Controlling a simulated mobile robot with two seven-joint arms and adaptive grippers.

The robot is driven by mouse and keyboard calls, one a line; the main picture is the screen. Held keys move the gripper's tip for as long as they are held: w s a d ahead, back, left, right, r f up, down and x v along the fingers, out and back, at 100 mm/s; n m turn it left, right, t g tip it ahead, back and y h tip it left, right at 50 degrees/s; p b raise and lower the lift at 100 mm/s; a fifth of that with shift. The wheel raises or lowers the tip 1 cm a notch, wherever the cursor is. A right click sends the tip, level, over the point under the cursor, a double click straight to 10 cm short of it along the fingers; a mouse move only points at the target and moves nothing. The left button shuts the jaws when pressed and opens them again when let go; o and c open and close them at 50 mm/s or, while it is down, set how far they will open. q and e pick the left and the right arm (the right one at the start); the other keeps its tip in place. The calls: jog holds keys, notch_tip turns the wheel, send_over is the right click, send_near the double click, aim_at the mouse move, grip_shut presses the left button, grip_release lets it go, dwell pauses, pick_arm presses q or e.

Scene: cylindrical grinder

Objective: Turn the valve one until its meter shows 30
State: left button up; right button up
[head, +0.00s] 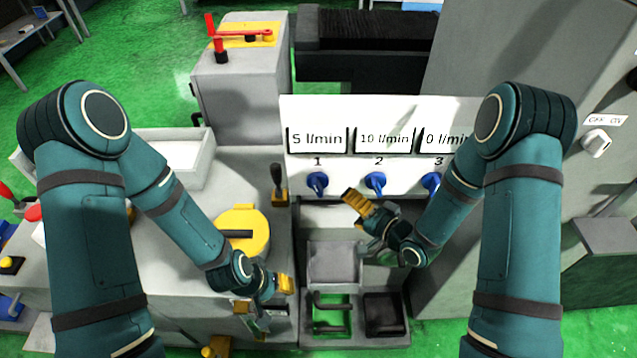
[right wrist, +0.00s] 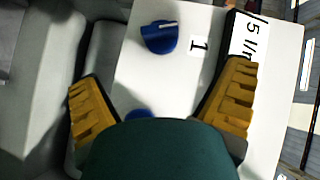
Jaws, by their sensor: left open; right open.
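The blue valve one (head: 317,184) sits on the white panel under the number 1. Its meter (head: 317,139) reads 5 l/min. Valve two (head: 375,184) is beside it, and its meter (head: 384,139) reads 10 l/min. Valve three (head: 431,182) is partly hidden by my right arm; its meter (head: 441,140) shows 0 l/min, partly covered. My right gripper (head: 358,202) is open and empty, just below and between valves one and two. In the right wrist view, valve one (right wrist: 159,38) lies ahead of the open fingers, apart from them. My left gripper (head: 268,295) is open and empty, low beside the yellow lid.
A yellow round lid (head: 243,231) and a black-knobbed lever (head: 278,180) stand left of the panel. Grey and black trays (head: 384,312) lie below it. An OFF/ON switch (head: 597,143) is on the grey cabinet at right.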

aim_at(320, 190)
jog(key=x, duration=1.3)
jog(key=shift+s+b, duration=0.15)
jog(key=shift+b, duration=0.15)
jog(key=c, duration=1.2)
